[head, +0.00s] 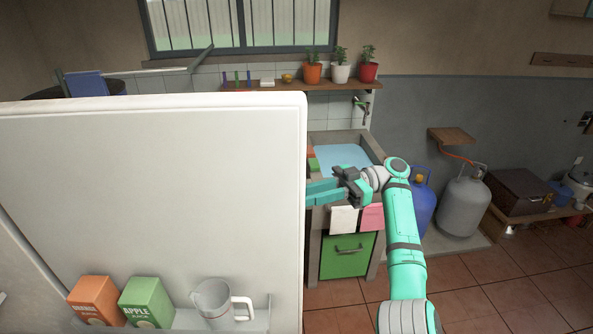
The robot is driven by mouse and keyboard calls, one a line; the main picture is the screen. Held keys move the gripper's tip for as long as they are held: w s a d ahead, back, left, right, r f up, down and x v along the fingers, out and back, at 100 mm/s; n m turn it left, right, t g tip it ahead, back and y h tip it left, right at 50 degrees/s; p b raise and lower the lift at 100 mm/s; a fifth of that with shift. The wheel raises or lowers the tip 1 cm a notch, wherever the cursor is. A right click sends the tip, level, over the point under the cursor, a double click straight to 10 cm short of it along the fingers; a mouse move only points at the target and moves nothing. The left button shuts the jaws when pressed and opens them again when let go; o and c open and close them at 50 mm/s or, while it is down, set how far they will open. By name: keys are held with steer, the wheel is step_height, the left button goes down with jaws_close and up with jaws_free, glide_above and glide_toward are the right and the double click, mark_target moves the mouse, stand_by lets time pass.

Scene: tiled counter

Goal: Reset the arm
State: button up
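My arm (402,235) rises from the bottom right and bends left at its upper joint. My gripper (319,192) points left at the right edge of the open white fridge door (150,190). Its teal fingers end at that edge in the picture, and their tips seem hidden behind the door. I cannot tell whether they touch the door or how far apart they are.
The door shelf holds an orange carton (96,301), a green carton (146,303) and a clear pitcher (216,302). Behind my gripper is a sink (342,156) above a green cabinet (347,256). Gas cylinders (463,203) stand right; open floor (510,285) lies at lower right.

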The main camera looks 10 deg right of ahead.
steer(key=w+a+f+m+t+h, duration=0.1)
steer(key=w+a+f+m+t, duration=0.15)
steer(key=f+m+t, duration=0.7)
steer(key=w+a+f+m+t+h, duration=0.1)
steer(key=w+a+f+m+t, duration=0.15)
steer(key=f+m+t, duration=0.75)
steer(key=s+d+f+m+t+h, duration=0.1)
steer(key=s+d+f+m+h, duration=0.35)
steer(key=s+f+h, duration=0.5)
steer(key=s+d+f+m+h, duration=0.4)
steer(key=s+d+f+h, duration=0.15)
steer(key=f, duration=0.65)
steer(key=s+a+f+n+g+h, duration=0.1)
steer(key=s+a, duration=0.3)
steer(key=s, duration=0.6)
steer(key=s+a+f+g+h, duration=0.15)
steer(key=s+a, duration=0.25)
steer(key=s, duration=0.6)
steer(key=s+a+r+n+y, duration=0.1)
steer(key=s+a+r+n, duration=0.2)
steer(key=s+r, duration=0.4)
steer(key=s+a+r+n+t+y, duration=0.1)
steer(key=s+a+r+n, duration=0.2)
steer(key=s+r, duration=0.4)
steer(key=s+a, duration=0.1)
steer(key=s, duration=0.1)
steer(key=shift+s+r+n, duration=0.25)
steer(key=shift+s+n, duration=0.05)
